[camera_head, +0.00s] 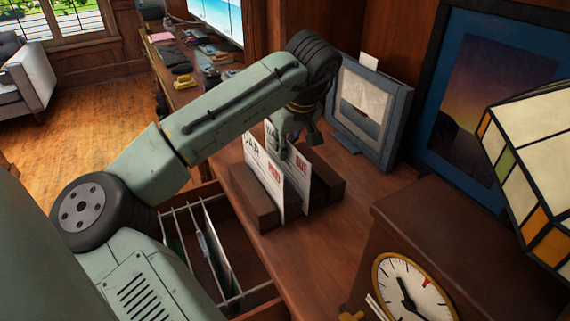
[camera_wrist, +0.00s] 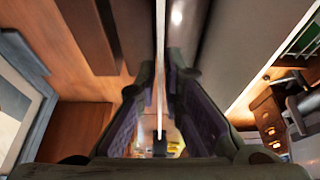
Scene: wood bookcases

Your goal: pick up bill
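Two white bills stand upright in a wooden holder (camera_head: 328,188) on the desk in the head view. The left bill (camera_head: 262,172) has dark lettering and a red mark. The right bill (camera_head: 297,187) also has a red mark. My gripper (camera_head: 284,150) points down at the top of the bills and hides part of them. In the wrist view, my gripper (camera_wrist: 162,75) is open, with one finger on each side of a thin white sheet edge (camera_wrist: 160,45). Gaps show between the finger pads and the sheet. I cannot tell which bill it is.
A framed picture (camera_head: 366,108) stands behind the holder. A clock (camera_head: 412,285) and stained-glass lamp (camera_head: 530,150) are at the right. An open drawer with file rails (camera_head: 215,250) lies below the desk edge. Bare desk (camera_head: 310,255) shows in front of the holder.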

